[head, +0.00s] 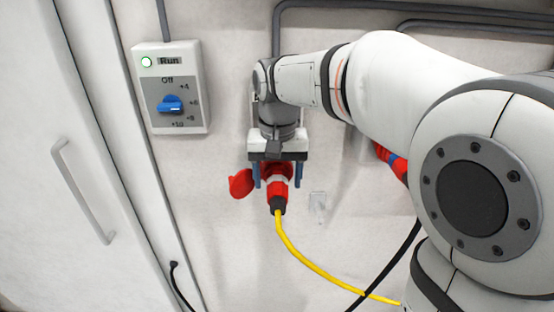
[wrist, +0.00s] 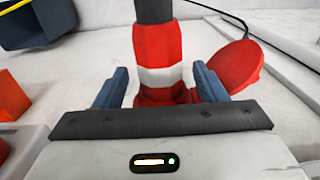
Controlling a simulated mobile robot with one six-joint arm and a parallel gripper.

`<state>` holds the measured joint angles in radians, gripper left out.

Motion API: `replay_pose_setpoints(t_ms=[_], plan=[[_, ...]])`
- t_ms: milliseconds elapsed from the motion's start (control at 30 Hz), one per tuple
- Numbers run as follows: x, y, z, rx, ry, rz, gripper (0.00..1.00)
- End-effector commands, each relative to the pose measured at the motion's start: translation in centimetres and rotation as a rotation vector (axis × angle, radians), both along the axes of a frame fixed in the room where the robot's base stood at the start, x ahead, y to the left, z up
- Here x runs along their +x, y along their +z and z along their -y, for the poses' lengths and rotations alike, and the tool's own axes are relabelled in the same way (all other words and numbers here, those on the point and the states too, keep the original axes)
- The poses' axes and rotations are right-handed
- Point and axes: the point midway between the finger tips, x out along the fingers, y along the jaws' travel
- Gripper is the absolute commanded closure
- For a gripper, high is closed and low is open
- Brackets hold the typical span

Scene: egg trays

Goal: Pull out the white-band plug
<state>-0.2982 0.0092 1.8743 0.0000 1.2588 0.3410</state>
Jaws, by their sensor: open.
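The white-band plug (head: 278,187) is red with a white band and a yellow cable running from its dark lower end. It sits in a red socket on the wall, whose round red lid (head: 241,183) hangs open at the left. In the wrist view the plug (wrist: 158,45) stands between the two blue fingers. My gripper (head: 277,176) is open around the plug, with one finger on each side. Gaps show between the fingers and the plug in the wrist view. The socket is mostly hidden behind my gripper.
A control box (head: 171,88) with a blue knob and a lit green light is on the wall at left. A second red plug with a blue band (head: 398,164) is partly hidden behind my arm. A black cable (head: 391,262) crosses the yellow cable (head: 318,268). A door handle (head: 82,190) is at far left.

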Motion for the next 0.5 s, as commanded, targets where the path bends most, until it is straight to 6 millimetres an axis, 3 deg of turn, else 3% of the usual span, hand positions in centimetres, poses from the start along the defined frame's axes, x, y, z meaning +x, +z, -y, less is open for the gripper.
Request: replay_pose_setpoints(t_ms=[200,500], plan=[[-0.1,-1.5,-0.1,0.0,0.003,0.0,0.35],[-0.1,-1.6,-0.2,0.0,0.004,0.001,0.38]])
